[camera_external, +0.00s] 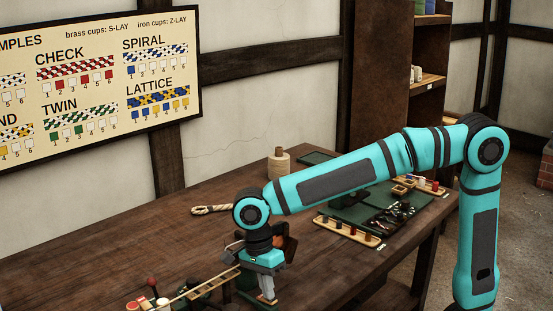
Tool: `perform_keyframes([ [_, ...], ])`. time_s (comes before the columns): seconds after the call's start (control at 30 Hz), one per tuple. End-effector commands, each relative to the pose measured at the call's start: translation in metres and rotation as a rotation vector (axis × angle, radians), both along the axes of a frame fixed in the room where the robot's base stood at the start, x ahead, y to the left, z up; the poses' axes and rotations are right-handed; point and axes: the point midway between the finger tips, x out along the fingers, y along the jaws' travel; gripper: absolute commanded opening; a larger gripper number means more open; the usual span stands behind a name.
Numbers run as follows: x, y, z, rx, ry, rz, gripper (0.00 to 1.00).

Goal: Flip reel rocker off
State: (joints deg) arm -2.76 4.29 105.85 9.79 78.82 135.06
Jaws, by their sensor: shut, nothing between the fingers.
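My gripper (267,299) points down over the front left of the wooden bench, with its pale fingertips together and empty. Close around it stands a device with dark green parts, and an orange-brown and dark piece (290,246) shows just behind my wrist. I cannot make out the reel rocker; it may be hidden by my gripper or too small to tell. Whether the fingertips touch anything is unclear.
A slatted wooden rail (205,287) and a red-knobbed lever (152,283) lie left of my gripper. A rope coil (212,209), a spool (279,165), a tray of pegs (347,232) and a green mat (352,209) sit farther back. The bench's left middle is clear.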

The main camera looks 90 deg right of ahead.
Motion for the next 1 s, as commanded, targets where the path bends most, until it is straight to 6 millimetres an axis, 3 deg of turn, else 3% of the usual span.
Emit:
perform_keyframes([
  [1.0,-0.005,0.004,-0.014,-0.086,-0.078,0.000,0.00],
])
